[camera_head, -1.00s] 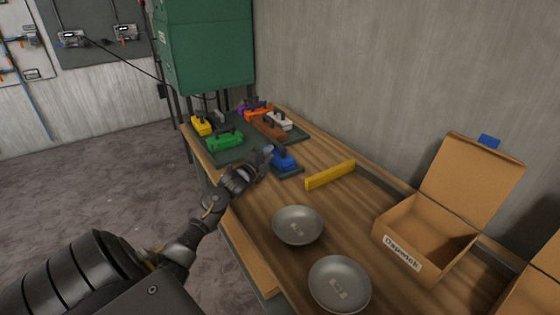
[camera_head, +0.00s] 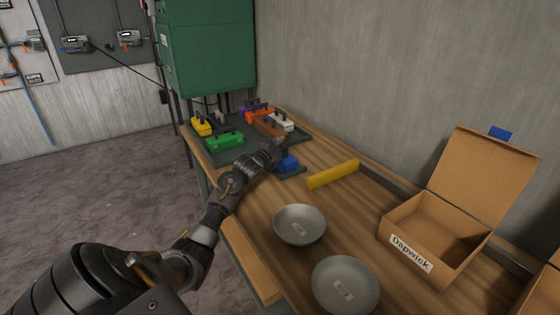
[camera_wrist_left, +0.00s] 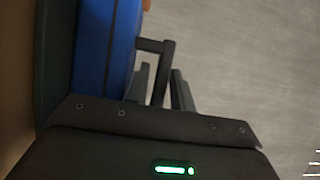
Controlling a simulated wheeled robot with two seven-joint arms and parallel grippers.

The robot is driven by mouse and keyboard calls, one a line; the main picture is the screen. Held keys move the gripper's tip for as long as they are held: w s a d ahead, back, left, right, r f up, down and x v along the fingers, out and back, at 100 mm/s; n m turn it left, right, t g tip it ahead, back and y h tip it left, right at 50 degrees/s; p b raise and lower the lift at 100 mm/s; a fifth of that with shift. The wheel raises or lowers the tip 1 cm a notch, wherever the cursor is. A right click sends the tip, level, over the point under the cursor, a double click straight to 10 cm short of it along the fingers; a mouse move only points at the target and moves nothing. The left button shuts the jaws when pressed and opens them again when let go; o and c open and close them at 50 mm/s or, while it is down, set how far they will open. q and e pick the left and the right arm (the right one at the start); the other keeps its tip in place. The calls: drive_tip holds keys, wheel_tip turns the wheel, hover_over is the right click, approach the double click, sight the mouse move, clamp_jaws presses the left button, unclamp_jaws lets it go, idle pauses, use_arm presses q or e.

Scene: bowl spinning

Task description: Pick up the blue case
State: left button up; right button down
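The blue case (camera_head: 289,163) sits at the near end of the dark green tray (camera_head: 292,171) on the wooden table, partly hidden by my left gripper. My left gripper (camera_head: 276,151) reaches in from the left at the case's top. In the left wrist view, the blue case body (camera_wrist_left: 104,45) fills the upper left. Its dark handle (camera_wrist_left: 166,68) stands between the gripper's two fingers (camera_wrist_left: 160,88), which are close together on it. No clear lift off the tray shows. My right gripper is out of view.
Several other coloured cases, including a green one (camera_head: 225,139) and a yellow one (camera_head: 201,126), stand on the tray behind. A yellow bar (camera_head: 333,174), two grey bowls (camera_head: 300,225) (camera_head: 345,286) and an open cardboard box (camera_head: 411,254) are nearer. A wall bounds the right side.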

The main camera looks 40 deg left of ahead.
use_arm(q)
drive_tip(key=shift+w, duration=0.1)
clamp_jaws()
drive_tip(key=shift+r, duration=0.15)
idle(0.4)
